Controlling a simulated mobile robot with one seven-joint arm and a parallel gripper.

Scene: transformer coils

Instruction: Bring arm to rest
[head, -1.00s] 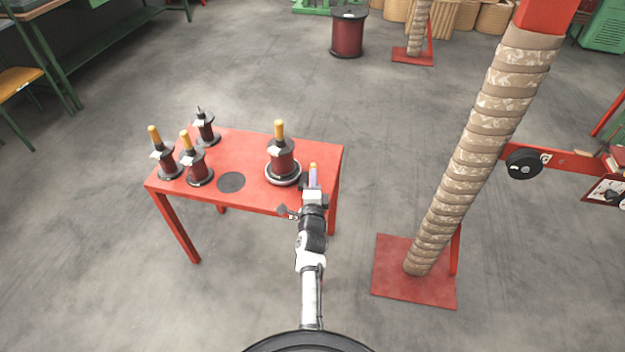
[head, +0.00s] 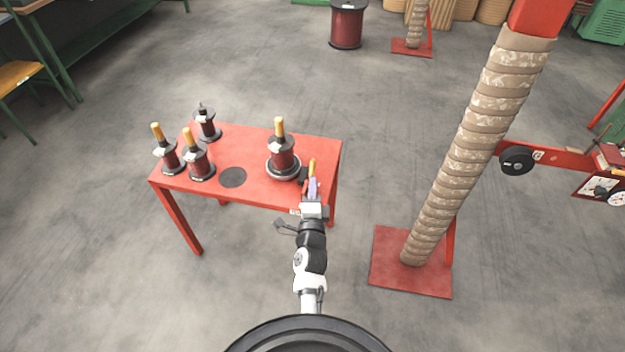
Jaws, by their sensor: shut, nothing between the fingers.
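My arm reaches up from the bottom centre of the head view. My gripper (head: 313,190) is shut and empty at the right front part of the red table (head: 255,190). Just beyond its fingertips an orange-handled item (head: 312,166) shows; my gripper partly hides it. To the left of my gripper, apart from it, a dark red coil spool with an orange top (head: 282,155) stands upright on a round grey base.
Several spools, including an orange-topped one (head: 198,162) and one without orange (head: 207,122), stand at the table's left. A tall wrapped column (head: 455,180) on a red plate (head: 410,275) stands to the right. The floor left of the table is clear.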

